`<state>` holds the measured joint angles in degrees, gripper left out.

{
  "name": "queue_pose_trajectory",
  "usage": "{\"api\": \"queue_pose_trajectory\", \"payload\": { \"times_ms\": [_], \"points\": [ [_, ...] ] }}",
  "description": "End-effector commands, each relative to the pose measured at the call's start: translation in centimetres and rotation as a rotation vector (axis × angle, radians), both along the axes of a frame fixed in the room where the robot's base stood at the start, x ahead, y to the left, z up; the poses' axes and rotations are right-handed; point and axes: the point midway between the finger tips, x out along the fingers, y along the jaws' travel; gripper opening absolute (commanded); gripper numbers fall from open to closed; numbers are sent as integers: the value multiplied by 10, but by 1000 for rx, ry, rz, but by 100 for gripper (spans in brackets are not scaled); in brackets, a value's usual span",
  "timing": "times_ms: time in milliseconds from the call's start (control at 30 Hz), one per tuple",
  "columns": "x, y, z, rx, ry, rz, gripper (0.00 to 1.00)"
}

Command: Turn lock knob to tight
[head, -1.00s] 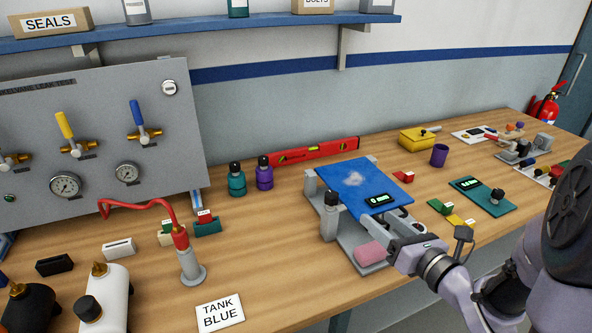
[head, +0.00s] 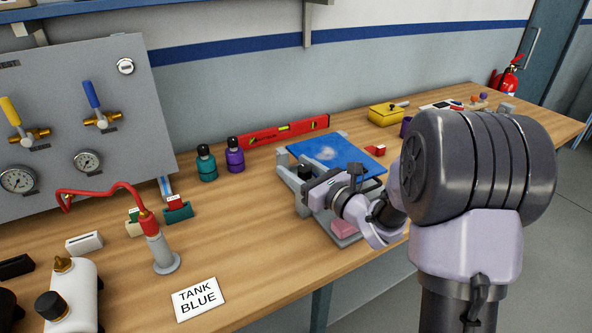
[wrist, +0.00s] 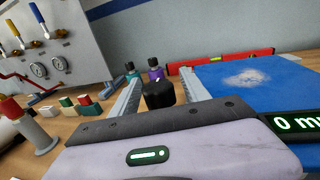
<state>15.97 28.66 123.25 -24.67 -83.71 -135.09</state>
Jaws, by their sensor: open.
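The lock knob is a round black knob (wrist: 158,95), seen in the wrist view between my gripper's two grey fingers. In the head view the black knob (head: 305,172) shows at the left front of the fixture with the blue pad, partly hidden by my gripper. My gripper (wrist: 158,80) is open, with one finger on each side of the knob. I cannot tell whether either finger touches it. The blue pad (head: 334,152) has a pale worn patch. A display (wrist: 300,124) beside it reads "0 m", cut off at the picture edge.
A teal bottle (head: 206,165) and a purple bottle (head: 235,157) stand behind the fixture. A red level (head: 285,133) lies further back. My arm hides the bench's right part.

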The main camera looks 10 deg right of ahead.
Motion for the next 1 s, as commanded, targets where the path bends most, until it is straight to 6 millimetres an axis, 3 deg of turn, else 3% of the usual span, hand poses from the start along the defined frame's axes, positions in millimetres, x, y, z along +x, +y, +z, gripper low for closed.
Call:
{"api": "queue_pose_trajectory", "payload": {
  "times_ms": [300, 567, 1000],
  "points": [
    [3, 2, 1, 0, -1, 0, 52],
    [3, 2, 1, 0, -1, 0, 1],
    [3, 1, 0, 0, 0, -89, 0]
  ]
}}
